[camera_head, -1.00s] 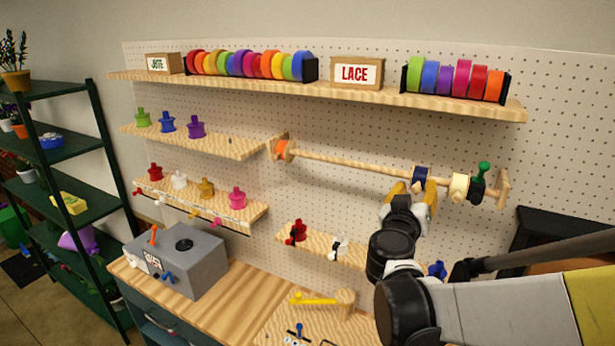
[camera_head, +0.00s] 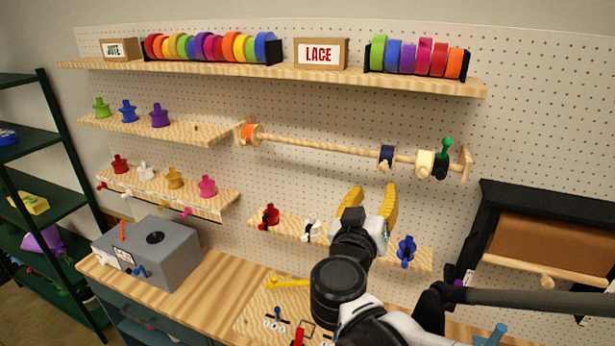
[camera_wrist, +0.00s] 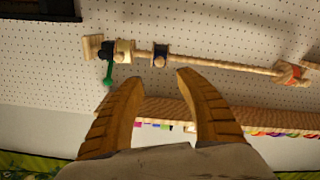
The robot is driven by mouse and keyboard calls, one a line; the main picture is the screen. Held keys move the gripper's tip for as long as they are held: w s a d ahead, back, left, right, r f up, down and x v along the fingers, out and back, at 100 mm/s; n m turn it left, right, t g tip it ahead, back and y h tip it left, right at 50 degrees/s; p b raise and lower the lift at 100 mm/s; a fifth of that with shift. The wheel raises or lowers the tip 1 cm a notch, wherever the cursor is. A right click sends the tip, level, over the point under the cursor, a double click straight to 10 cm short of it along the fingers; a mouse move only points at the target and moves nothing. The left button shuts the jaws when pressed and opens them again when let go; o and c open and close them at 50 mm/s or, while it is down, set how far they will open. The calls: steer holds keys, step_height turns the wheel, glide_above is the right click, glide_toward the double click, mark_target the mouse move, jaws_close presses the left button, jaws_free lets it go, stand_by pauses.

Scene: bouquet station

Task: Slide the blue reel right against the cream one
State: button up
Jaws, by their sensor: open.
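The dark blue reel (camera_head: 386,156) hangs on the wooden rod (camera_head: 325,147), left of the cream reel (camera_head: 425,163). Bare rod shows between them, so they are apart. In the wrist view the order is flipped: the blue reel (camera_wrist: 160,60) is right of the cream reel (camera_wrist: 123,50), again with a gap. A dark clamp with a green knob (camera_head: 446,147) sits against the cream reel's right side. My gripper (camera_head: 370,206) is open and empty, below the rod and clear of the reels. Its two yellow fingers also show in the wrist view (camera_wrist: 158,82).
An orange reel (camera_head: 249,133) is at the rod's left end, and a wooden bracket (camera_head: 465,160) ends it at right. A small shelf (camera_head: 275,226) with red, white and blue pieces lies below the rod. A black-framed cabinet (camera_head: 550,235) stands at right.

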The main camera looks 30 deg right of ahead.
mark_target(386, 159)
steer(key=c, duration=0.4)
steer(key=w+n, duration=0.1)
steer(key=w+a+r+n+g, duration=0.1)
steer(key=w+r+n, duration=0.1)
steer(key=w, duration=0.1)
steer(key=shift+w+a+r+n+g+h, duration=0.1)
steer(key=shift+a+r+n+g+h, duration=0.05)
steer(key=shift+a+n+g+h, duration=0.2)
jaws_close()
steer(key=w+a+r+n+g, duration=0.2)
steer(key=w+a+n, duration=0.1)
steer(key=w+n, duration=0.1)
steer(key=d+f+p, duration=0.1)
steer(key=d+f, duration=0.1)
steer(key=d, duration=0.9)
steer(key=shift+w+d+f+h, duration=0.15)
steer(key=shift+w+h, duration=0.2)
steer(key=shift+w, duration=0.1)
steer(key=shift+n, duration=0.25)
